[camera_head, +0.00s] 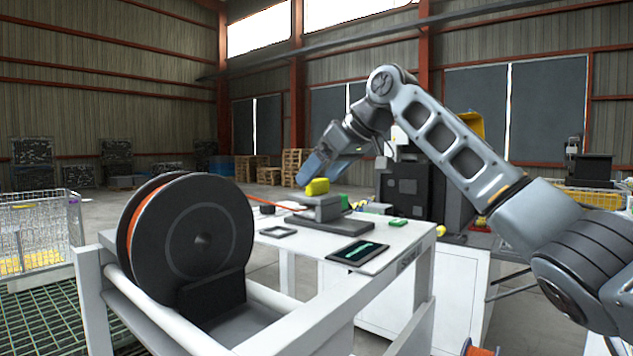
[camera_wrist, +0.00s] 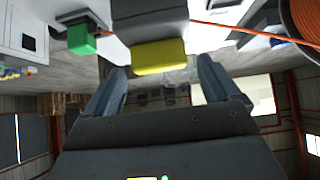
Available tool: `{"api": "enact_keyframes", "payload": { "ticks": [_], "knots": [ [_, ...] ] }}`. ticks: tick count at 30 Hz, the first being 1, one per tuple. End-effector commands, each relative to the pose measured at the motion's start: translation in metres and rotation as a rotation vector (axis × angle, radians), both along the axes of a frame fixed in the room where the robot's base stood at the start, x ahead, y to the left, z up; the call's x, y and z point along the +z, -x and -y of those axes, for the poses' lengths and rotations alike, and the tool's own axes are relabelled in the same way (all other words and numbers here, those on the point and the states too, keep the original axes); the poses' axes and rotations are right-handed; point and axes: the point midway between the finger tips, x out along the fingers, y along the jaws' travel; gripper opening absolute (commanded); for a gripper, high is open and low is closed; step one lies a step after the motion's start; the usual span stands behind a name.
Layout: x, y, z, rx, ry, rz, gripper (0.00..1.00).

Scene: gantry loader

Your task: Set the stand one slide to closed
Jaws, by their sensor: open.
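The stand (camera_head: 345,224) is a grey block on a dark base on the white table. A yellow block (camera_head: 317,187), seemingly the slide's handle, sits on its upper left end; the wrist view also shows this yellow block (camera_wrist: 160,57) on the grey body (camera_wrist: 150,22). I cannot tell how far the slide is open. My gripper (camera_head: 309,178) is just above the yellow block in the head view. In the wrist view my gripper (camera_wrist: 161,68) is open and empty, its fingers apart on either side of the yellow block's near face. Contact is not clear.
A black spool (camera_head: 165,225) with orange filament stands at the table's near left; its orange line (camera_head: 275,206) runs to the stand. A dark tablet (camera_head: 357,252), a small dark frame (camera_head: 278,231) and a green block (camera_head: 398,222) lie on the table. A dark machine (camera_head: 410,185) stands behind.

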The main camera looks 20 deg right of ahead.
Motion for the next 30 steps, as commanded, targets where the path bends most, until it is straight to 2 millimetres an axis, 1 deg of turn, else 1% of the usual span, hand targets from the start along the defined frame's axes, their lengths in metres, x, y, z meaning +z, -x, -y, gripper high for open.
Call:
{"api": "enact_keyframes", "payload": {
  "ticks": [6, 11, 16, 30],
  "knots": [
    [0.025, 0.02, 0.014, 0.001, 0.0, 0.004, 0.89],
    [0.036, 0.029, 0.021, 0.0, -0.001, 0.003, 0.89],
    [0.039, 0.031, 0.023, -0.001, 0.0, 0.001, 0.89],
    [0.039, 0.031, 0.023, -0.001, -0.001, 0.002, 0.89]
  ]
}}
